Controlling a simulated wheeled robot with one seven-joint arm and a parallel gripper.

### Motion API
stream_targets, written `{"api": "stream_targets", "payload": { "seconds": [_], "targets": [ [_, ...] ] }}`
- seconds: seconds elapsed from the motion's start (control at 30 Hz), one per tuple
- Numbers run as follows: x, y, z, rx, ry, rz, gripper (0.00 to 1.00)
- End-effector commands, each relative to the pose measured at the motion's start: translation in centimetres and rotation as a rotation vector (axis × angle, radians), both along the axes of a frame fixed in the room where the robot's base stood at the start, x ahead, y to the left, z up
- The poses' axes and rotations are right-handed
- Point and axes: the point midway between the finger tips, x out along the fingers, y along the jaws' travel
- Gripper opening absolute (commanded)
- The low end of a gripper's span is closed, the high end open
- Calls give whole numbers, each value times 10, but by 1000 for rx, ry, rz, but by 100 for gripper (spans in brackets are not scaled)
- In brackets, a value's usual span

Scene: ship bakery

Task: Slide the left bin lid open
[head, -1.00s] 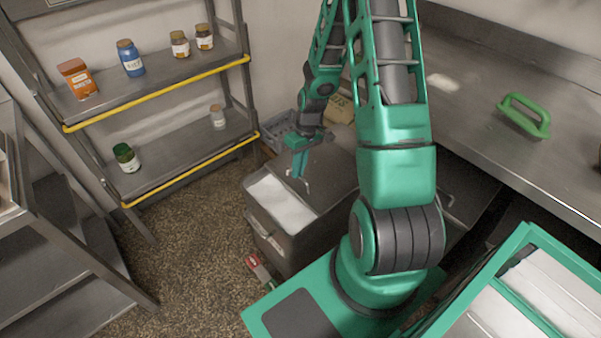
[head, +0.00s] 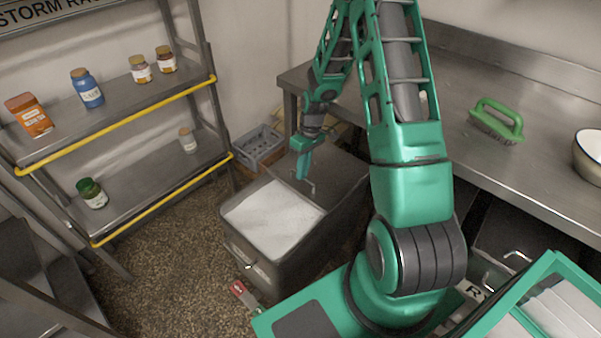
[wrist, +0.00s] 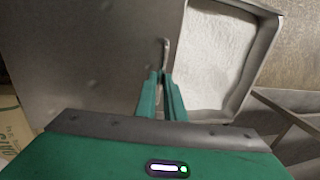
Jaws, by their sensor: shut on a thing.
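The left bin (head: 262,262) is a dark metal box on the floor, with white powder (head: 272,218) showing through its open front part. Its flat grey lid (head: 335,172) covers the rear part. In the wrist view the lid (wrist: 85,60) fills the left and the powder (wrist: 215,60) shows on the right. A thin upright metal handle (wrist: 166,52) stands near the lid's edge. My gripper (head: 303,178) is over that edge, shut on the handle. It also shows in the wrist view (wrist: 161,78), with its fingertips at the handle's base end.
A shelf rack with yellow rails (head: 150,190) holds several jars at left. A steel counter (head: 480,140) with a green brush (head: 497,120) and white bowl (head: 590,155) is at right. A grey crate (head: 258,145) stands behind the bin. A red-and-white object (head: 243,292) lies on the floor.

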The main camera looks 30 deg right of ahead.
Motion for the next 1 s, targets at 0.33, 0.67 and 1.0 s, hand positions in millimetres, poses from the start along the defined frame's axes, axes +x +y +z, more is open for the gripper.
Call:
{"api": "stream_targets", "payload": {
  "seconds": [0.33, 0.67, 1.0],
  "targets": [
    [-2, 1, 0, -1, 4, 0, 28],
    [0, 1, 8, -2, 0, 1, 28],
    [-10, 27, 55, -1, 3, 7, 28]
  ]
}}
